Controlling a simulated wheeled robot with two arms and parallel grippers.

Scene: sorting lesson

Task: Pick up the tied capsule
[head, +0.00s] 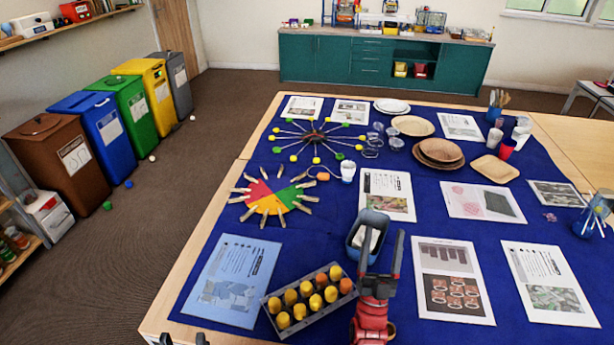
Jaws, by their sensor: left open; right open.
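A grey tray (276,305) at the front of the table holds several yellow and orange capsules (290,297). A small orange piece (323,176) with a thin loop beside it lies further back, near a clear cup. I cannot tell from this view which capsule is tied. My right gripper (381,250) is open and empty, its two dark fingers pointing away from me, just right of the tray and in front of a blue-grey tub. Only the dark fingertips of my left gripper (182,339) show, apart, at the bottom edge by the table's front left corner.
The blue-grey tub (357,249) holds something white and is partly hidden by my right gripper. A coloured disc with clothespins (268,197), a spoked wheel of sticks (314,136) and several picture sheets (453,279) cover the blue cloth. Bins (55,160) stand left.

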